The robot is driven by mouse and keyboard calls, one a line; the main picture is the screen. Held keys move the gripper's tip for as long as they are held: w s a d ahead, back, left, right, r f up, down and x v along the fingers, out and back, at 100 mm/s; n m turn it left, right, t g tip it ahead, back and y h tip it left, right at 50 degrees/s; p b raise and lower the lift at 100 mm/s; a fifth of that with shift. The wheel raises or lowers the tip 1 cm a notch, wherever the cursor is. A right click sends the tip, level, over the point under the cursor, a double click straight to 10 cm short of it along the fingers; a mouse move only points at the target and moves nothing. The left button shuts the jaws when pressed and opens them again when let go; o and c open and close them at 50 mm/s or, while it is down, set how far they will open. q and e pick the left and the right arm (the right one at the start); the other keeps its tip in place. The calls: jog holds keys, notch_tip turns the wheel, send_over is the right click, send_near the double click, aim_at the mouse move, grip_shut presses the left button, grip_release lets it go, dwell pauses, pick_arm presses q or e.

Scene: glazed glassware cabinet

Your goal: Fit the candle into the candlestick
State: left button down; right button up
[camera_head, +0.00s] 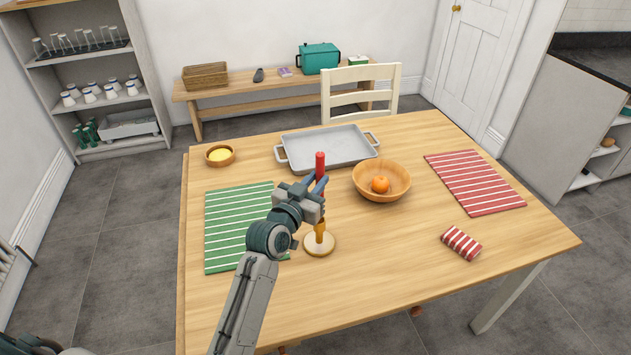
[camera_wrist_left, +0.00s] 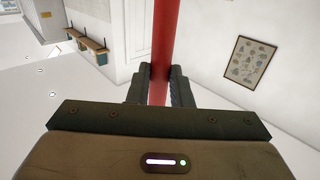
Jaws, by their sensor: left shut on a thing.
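The red candle (camera_head: 320,164) stands upright between the fingers of my left gripper (camera_head: 316,184), which is shut on it. In the left wrist view the candle (camera_wrist_left: 163,45) runs up between the two fingers (camera_wrist_left: 160,88). The candlestick (camera_head: 319,243) has a round pale base and a yellow-brown stem, and stands on the table just below the gripper. The gripper hides the candle's lower end and the top of the candlestick, so I cannot tell whether they touch. My right gripper is not in view.
A wooden bowl (camera_head: 367,174) with an orange (camera_head: 380,184) stands close to the right of the gripper. A grey tray (camera_head: 328,146) lies behind it. A green striped mat (camera_head: 226,228) is to the left. A rolled red striped cloth (camera_head: 461,243) lies right; the table front is clear.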

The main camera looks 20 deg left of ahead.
pick_arm(q)
notch_tip(320, 180, down, 5)
jog(key=b, duration=0.3)
jog(key=shift+b, duration=0.35)
dwell(0.4)
dwell(0.7)
jog(key=shift+f+b, duration=0.65)
jog(key=shift+f, duration=0.2)
jog(key=shift+f+b, duration=1.25)
jog(key=shift+f, duration=0.2)
jog(key=c, duration=1.2)
grip_release()
jog(key=shift+c, duration=0.2)
